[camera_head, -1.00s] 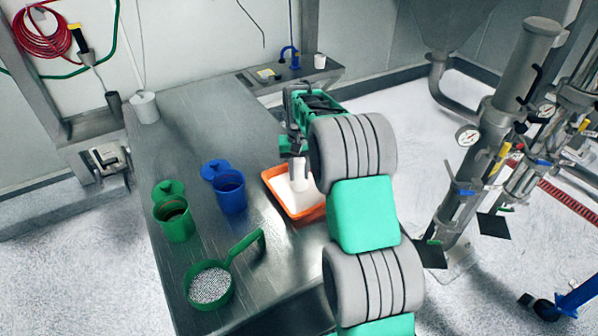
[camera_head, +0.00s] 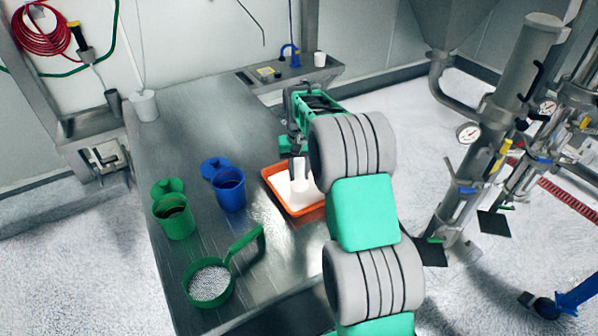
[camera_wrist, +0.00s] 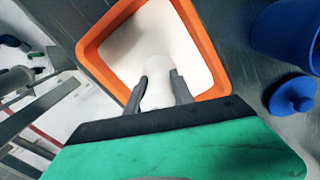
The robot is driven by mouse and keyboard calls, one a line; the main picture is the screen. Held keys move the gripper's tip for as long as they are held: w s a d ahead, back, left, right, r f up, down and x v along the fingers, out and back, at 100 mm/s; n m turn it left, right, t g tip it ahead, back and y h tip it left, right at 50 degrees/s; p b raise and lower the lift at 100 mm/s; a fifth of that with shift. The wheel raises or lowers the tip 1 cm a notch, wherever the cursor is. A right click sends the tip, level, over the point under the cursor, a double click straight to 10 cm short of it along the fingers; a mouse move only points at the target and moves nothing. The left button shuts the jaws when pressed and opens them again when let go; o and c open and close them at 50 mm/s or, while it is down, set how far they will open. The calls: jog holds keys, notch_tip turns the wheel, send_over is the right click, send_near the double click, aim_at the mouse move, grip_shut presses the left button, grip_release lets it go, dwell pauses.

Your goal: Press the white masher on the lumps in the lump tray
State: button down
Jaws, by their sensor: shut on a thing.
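The lump tray (camera_head: 314,209) is an orange tray with a white inside, on the steel table. It also fills the upper middle of the wrist view (camera_wrist: 88,50). My gripper (camera_head: 299,163) is over the tray and shut on the white masher (camera_head: 300,181). In the wrist view my gripper's fingers (camera_wrist: 158,90) stand on both sides of the masher (camera_wrist: 158,97). The masher is upright in the head view, its lower end over or in the tray. White on white, I cannot tell whether it touches the bottom. No separate lumps can be made out.
A blue pot (camera_head: 230,192) with its lid (camera_head: 214,167) beside it stands left of the tray. A green pot (camera_head: 175,220) and its lid (camera_head: 167,188) are further left. A green-handled sieve (camera_head: 210,284) lies at the front.

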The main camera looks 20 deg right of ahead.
jog(key=shift+f, duration=0.1)
dwell(0.4)
notch_tip(320, 180, up, 8)
jog(key=p, duration=0.5)
jog(key=shift+f, duration=0.15)
jog(key=shift+f, duration=0.1)
dwell(0.5)
